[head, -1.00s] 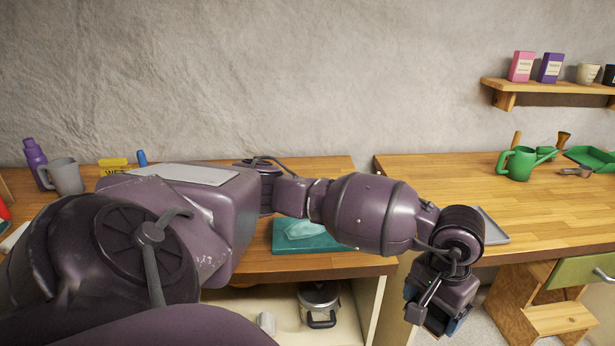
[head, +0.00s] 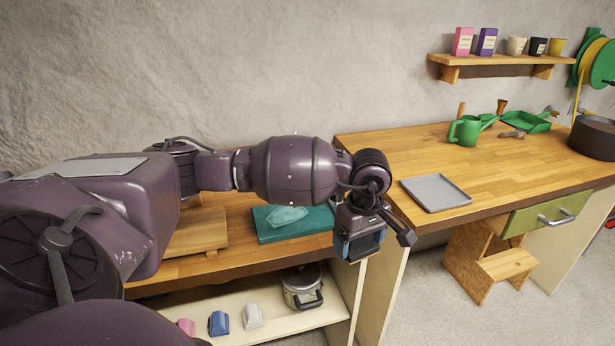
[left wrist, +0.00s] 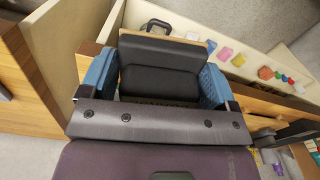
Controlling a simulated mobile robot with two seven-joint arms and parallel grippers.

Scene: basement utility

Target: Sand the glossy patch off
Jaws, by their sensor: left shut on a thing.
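A teal board (head: 268,231) lies on the left workbench and carries a paler, shiny patch (head: 287,215). My left gripper (head: 360,246) is in front of the bench's right end, to the right of the board and apart from it. In the left wrist view its blue fingers (left wrist: 157,78) are shut on a black block (left wrist: 160,82) with a thin tan edge, which looks like a sanding block. The block's working face cannot be seen clearly. My right gripper is not in view.
A grey tray (head: 435,192), a green watering can (head: 467,130) and a dustpan (head: 527,122) are on the right workbench. A wooden board (head: 198,233) lies left of the teal board. The shelf below holds a pot (head: 300,288) and several coloured pieces. My left arm crosses above the bench.

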